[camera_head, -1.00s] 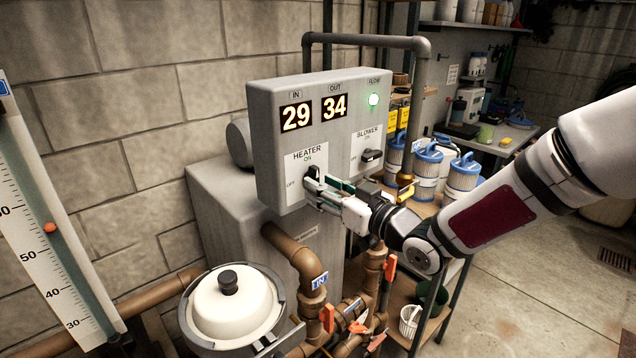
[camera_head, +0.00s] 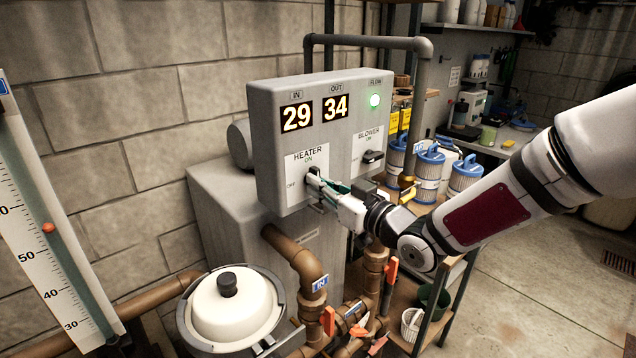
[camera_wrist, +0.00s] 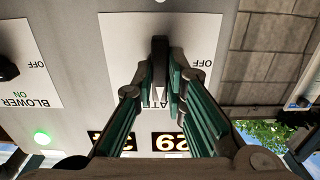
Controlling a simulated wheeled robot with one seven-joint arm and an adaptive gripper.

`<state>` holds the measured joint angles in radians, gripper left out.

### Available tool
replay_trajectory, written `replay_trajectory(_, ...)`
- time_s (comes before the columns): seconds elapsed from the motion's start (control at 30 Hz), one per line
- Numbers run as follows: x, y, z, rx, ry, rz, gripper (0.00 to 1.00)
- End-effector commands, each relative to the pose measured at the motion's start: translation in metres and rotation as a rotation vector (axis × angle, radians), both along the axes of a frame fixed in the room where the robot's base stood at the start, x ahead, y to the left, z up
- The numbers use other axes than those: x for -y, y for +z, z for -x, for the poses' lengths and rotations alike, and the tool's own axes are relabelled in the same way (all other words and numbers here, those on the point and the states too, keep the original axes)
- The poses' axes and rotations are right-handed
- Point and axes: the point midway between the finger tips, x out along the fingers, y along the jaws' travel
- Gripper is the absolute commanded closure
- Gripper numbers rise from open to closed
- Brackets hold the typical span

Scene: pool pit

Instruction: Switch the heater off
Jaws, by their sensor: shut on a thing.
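The grey control box (camera_head: 268,170) carries a white HEATER panel (camera_head: 296,188) with ON at its top and OFF at its left. The black heater knob (camera_wrist: 160,55) stands upright in line with the ON–HEATER side, seen upside down in the wrist view. My gripper (camera_head: 316,178) is shut on this knob, with a green-padded finger on each side of it, also clear in the wrist view (camera_wrist: 161,75). The fingers hide most of the HEATER label there. In the head view they hide most of the knob.
The BLOWER knob (camera_head: 372,157) is on the same box to the right, below a lit green FLOW lamp (camera_head: 375,101). The displays read IN 29 (camera_head: 296,116) and OUT 34 (camera_head: 335,108). Brown pipes (camera_head: 297,255) and a white-lidded pot (camera_head: 230,310) stand below.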

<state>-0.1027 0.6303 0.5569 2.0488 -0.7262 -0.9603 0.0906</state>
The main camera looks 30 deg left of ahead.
Motion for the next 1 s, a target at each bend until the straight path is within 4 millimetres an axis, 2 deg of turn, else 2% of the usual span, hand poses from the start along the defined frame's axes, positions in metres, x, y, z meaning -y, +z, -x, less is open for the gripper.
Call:
replay_trajectory(0.17,-0.0002,-0.0011,-0.0003,0.066,0.001,0.028,1.00)
replay_trajectory(0.5,-0.0006,-0.0027,-0.0012,0.514,0.003,0.212,1.00)
replay_trajectory(1.0,0.0002,-0.0034,-0.0015,0.931,0.001,0.386,1.00)
